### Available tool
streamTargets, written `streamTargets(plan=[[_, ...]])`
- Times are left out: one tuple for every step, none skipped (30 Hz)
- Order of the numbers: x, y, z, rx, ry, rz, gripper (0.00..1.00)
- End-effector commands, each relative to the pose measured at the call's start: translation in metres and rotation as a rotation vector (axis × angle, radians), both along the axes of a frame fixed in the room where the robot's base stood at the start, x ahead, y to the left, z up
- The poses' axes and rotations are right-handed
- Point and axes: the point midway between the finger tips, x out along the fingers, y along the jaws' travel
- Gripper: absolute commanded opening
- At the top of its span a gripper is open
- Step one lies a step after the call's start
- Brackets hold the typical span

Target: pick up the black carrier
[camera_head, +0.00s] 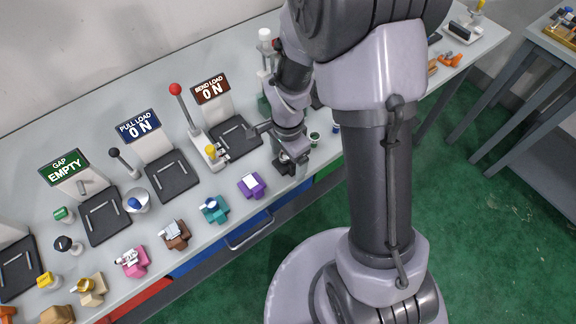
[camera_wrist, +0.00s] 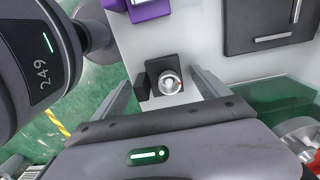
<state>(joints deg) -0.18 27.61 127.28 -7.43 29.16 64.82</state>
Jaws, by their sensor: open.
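The black carrier (camera_wrist: 153,66) shows in the wrist view as a dark block with a smaller dark block at its left side. A round silver part sits on top of it. My gripper (camera_wrist: 163,80) is open, with one finger on each side of the carrier in the picture. I see light bench surface between the carrier and the right finger; contact cannot be told. In the head view my gripper (camera_head: 289,158) is over the front edge of the bench, and the carrier is mostly hidden beneath it.
A purple carrier (camera_head: 252,186) stands to the left, then a teal carrier (camera_head: 215,209) and several others along the bench front. A black pad (camera_head: 235,138) below the "BEND LOAD ON" sign (camera_head: 211,89) lies behind. A lever with a red knob (camera_head: 176,89) rises nearby.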

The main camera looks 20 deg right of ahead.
Motion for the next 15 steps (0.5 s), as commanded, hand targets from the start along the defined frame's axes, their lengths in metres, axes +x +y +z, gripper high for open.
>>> streamTargets(plan=[[0.0002,0.0001,-0.0018,0.000,-0.001,0.000,0.85],[0.0003,0.0001,-0.0016,0.000,-0.001,0.000,0.85],[0.0004,0.0001,-0.0009,0.000,-0.002,0.000,0.85],[0.0004,0.0001,-0.0006,0.000,-0.002,0.000,0.85],[0.0004,0.0001,-0.0005,0.001,-0.002,0.000,0.85],[0.0004,0.0001,-0.0004,0.000,-0.001,0.001,0.85],[0.0004,0.0001,-0.0003,0.000,-0.001,0.001,0.80],[0.0004,0.0001,-0.0003,0.000,-0.001,0.000,0.74],[0.0004,0.0001,-0.0003,0.000,-0.001,0.001,0.66],[0.0004,0.0001,-0.0003,0.000,-0.001,0.001,0.60],[0.0004,0.0001,-0.0003,0.000,-0.001,0.001,0.54],[0.0004,0.0001,-0.0002,0.000,-0.001,0.001,0.46],[0.0004,0.0001,-0.0002,0.000,-0.001,0.001,0.40],[0.0004,0.0001,-0.0002,0.000,-0.001,0.001,0.34],[0.0005,0.0002,-0.0002,0.000,-0.001,0.001,0.27]])
